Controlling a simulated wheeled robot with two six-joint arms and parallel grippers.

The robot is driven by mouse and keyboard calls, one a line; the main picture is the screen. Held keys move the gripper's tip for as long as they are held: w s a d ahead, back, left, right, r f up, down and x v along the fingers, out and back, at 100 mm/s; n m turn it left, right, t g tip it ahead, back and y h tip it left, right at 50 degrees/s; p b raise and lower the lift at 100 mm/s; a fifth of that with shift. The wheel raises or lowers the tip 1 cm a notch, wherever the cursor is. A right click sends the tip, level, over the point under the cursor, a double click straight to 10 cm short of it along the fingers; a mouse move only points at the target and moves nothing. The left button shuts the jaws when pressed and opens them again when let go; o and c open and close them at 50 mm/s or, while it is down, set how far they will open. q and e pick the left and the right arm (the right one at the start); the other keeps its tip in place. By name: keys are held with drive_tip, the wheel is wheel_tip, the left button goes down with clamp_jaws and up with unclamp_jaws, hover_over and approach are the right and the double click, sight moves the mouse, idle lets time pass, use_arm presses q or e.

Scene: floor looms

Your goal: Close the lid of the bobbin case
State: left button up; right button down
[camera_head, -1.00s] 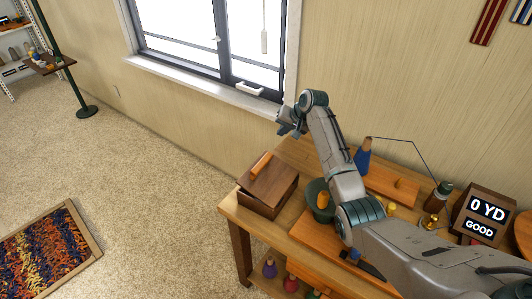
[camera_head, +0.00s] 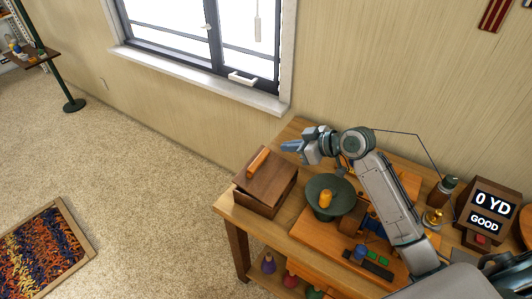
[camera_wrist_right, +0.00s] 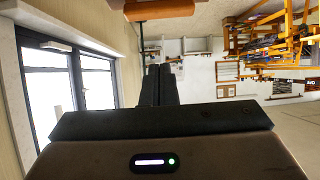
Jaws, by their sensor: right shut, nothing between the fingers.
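The bobbin case (camera_head: 260,203) is a dark brown wooden box at the left end of the table. Its lid (camera_head: 279,178) carries an orange-brown handle (camera_head: 258,162) and lies slanted over the box; I cannot tell how wide the gap under it is. My right gripper (camera_head: 291,146) is shut and empty, pointing left, above and to the right of the handle. Its two dark fingers show shut in the right wrist view (camera_wrist_right: 158,85). An orange-brown bar (camera_wrist_right: 160,10) at the top of that view looks like the handle. My left gripper is out of view.
A green bowl (camera_head: 331,207) with an orange spool stands right of the case. The table (camera_head: 233,208) also holds a wooden board, brass parts and a counter box (camera_head: 489,205) reading "0 YD GOOD". A window (camera_head: 215,40) is behind.

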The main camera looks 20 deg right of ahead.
drive_tip(key=p, duration=0.3)
hover_over(266, 172)
wheel_tip(266, 172, down, 3)
wheel_tip(266, 172, down, 3)
drive_tip(key=shift+s+p, duration=0.15)
drive_tip(key=shift+p, duration=0.25)
drive_tip(key=shift+f, duration=0.75)
drive_tip(key=shift+w+f, duration=0.1)
drive_tip(key=shift+w, duration=0.1)
